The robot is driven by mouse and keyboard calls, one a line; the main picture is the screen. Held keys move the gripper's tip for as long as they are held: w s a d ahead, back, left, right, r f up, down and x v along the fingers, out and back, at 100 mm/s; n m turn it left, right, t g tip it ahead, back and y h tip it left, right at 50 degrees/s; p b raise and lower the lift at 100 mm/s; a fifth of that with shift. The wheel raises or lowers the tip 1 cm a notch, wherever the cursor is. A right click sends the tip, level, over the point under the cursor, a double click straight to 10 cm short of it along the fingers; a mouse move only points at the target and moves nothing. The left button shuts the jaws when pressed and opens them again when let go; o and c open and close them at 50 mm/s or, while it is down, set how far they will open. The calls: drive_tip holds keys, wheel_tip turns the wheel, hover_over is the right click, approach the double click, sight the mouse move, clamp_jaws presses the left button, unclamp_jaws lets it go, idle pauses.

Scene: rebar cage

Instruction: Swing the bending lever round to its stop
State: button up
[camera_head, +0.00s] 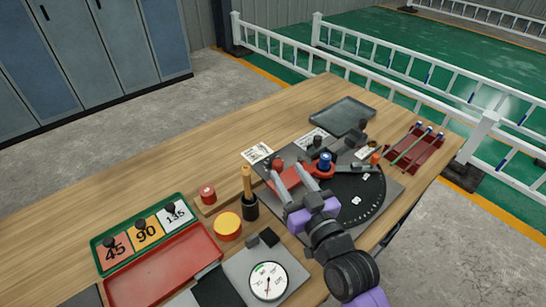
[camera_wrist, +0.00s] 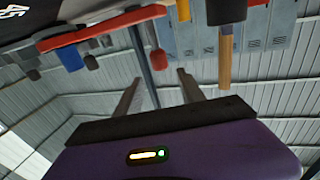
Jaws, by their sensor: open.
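The red bending lever (camera_head: 318,171) lies over the black plate of the bender, beside a dark round dial (camera_head: 362,190) with white marks. A blue-topped post (camera_head: 325,160) stands on the lever near its right end. My gripper (camera_head: 285,167) is open, its two pale fingers spread at the lever's left end. In the wrist view my fingers (camera_wrist: 156,78) point toward the lever (camera_wrist: 95,30); its red knob (camera_wrist: 158,60) shows between and just beyond the tips. I cannot tell whether either finger touches it. The blue post (camera_wrist: 70,57) shows left of the knob.
A wooden-handled tool in a black cup (camera_head: 250,205) and a yellow round piece (camera_head: 228,226) stand left of my arm. A green rack (camera_head: 98,262) with number cards, a red tray (camera_head: 165,268) and a white gauge (camera_head: 268,281) are nearer. A grey tray (camera_head: 342,115) lies behind.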

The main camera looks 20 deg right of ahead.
sight(276, 160)
drive_tip(key=shift+w+a+f, duration=0.15)
drive_tip(key=shift+w+f, duration=0.25)
drive_tip(key=shift+w, duration=0.4)
drive_tip(key=w+p, duration=0.1)
drive_tip(key=w, duration=0.6)
drive_tip(key=shift+w+a, duration=0.15)
drive_tip(key=shift+a, duration=0.05)
clamp_jaws()
idle(0.6)
